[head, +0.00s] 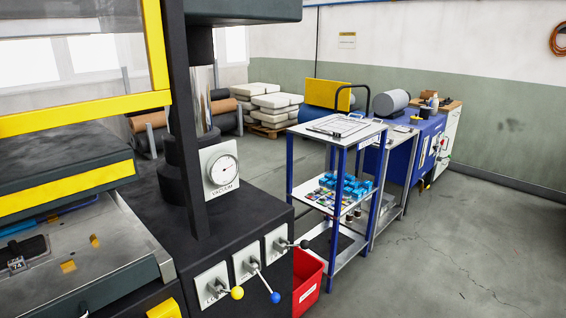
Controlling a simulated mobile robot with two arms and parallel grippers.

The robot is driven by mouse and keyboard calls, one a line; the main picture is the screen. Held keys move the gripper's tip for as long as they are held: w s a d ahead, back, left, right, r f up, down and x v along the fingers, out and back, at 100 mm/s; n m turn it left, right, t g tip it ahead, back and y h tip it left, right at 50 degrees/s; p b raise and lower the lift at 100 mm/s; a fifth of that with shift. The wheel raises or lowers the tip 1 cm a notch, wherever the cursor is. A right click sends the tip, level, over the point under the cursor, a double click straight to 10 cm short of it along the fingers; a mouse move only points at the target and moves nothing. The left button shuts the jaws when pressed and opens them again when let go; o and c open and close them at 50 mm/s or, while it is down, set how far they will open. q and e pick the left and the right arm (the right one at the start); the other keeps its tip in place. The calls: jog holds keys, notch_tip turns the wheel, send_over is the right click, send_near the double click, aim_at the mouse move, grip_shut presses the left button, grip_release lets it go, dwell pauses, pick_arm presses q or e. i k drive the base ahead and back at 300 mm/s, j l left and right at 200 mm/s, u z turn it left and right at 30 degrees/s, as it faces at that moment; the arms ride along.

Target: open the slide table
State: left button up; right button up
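What looks like the slide table (115,238) is the flat grey metal plate at the lower left, under the yellow-and-dark upper part of the press (70,185). The frame's left and bottom edges cut it off, so I cannot tell how far out it sits. A dark block with a "74" label (28,252) lies on it. Three levers stand on the press front: one with a yellow knob (237,293), one with a blue knob (275,297) and one with a black knob (304,244). Neither of my grippers shows in the head view.
A vacuum gauge (222,170) is on the press. A red bin (308,284) stands beside it on the floor. A blue-framed shelf cart (344,128) with blue parts stands to the right, before a blue workbench (425,145). The floor at the right is clear.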

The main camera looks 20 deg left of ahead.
aim_at(97, 258)
jog(key=u, duration=2.35)
